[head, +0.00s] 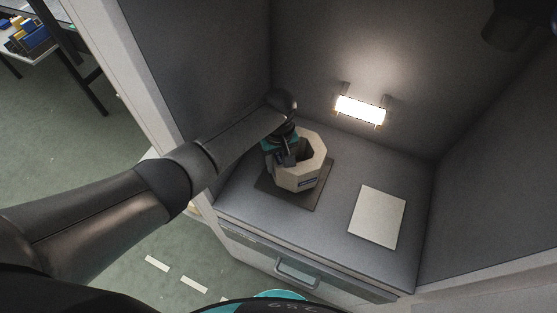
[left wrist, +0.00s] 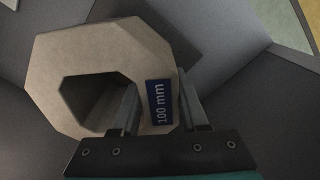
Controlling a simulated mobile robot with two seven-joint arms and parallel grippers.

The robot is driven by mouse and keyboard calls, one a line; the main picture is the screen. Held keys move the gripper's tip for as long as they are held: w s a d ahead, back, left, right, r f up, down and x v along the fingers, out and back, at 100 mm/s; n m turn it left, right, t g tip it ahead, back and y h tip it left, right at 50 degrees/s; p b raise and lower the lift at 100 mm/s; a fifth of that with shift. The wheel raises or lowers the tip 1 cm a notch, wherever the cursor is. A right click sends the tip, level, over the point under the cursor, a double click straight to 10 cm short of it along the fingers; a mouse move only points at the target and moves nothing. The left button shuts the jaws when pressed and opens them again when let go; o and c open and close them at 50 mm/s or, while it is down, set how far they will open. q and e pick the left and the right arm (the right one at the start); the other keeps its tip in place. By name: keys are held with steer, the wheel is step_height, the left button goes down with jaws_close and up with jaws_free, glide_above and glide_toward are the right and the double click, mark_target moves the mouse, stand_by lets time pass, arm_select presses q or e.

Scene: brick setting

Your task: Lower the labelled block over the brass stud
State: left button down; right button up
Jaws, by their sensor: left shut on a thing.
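The labelled block (head: 311,146) is a beige octagonal ring with a large hole through it. In the left wrist view the block (left wrist: 70,50) shows a blue "100 mm" label (left wrist: 161,103) on its wall. My left gripper (left wrist: 156,88) is shut on that wall, one finger in the hole and one outside. In the head view the left gripper (head: 287,158) is at the block's left side. The block is over a dark square plate (head: 313,194); I cannot tell whether it touches it. No brass stud shows; the block may hide it. My right gripper is not in view.
The grey bench (head: 335,215) is inside a walled bay. A pale flat sheet or panel (head: 377,216) lies to the right of the plate. A lit lamp (head: 360,111) is on the back wall. A drawer handle (head: 296,274) is on the bench front.

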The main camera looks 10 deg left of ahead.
mark_target(279, 156)
arm_select(q)
steer(key=shift+w+d+f+b, duration=0.1)
steer(key=shift+w+f+b, duration=0.05)
steer(key=shift+f+b, duration=0.6)
steer(key=shift+c, duration=1.8)
jaws_free()
steer(key=shift+f, duration=0.15)
steer(key=shift+s+a+f, duration=0.15)
steer(key=shift+s+a, duration=0.05)
steer(key=shift+s, duration=0.1)
step_height(279, 156, up, 6)
steer(key=p, duration=0.7)
steer(key=shift+w+d+r, duration=0.1)
steer(key=shift+r, duration=0.15)
steer(key=shift+r+p, duration=1.2)
steer(key=shift+r, duration=0.2)
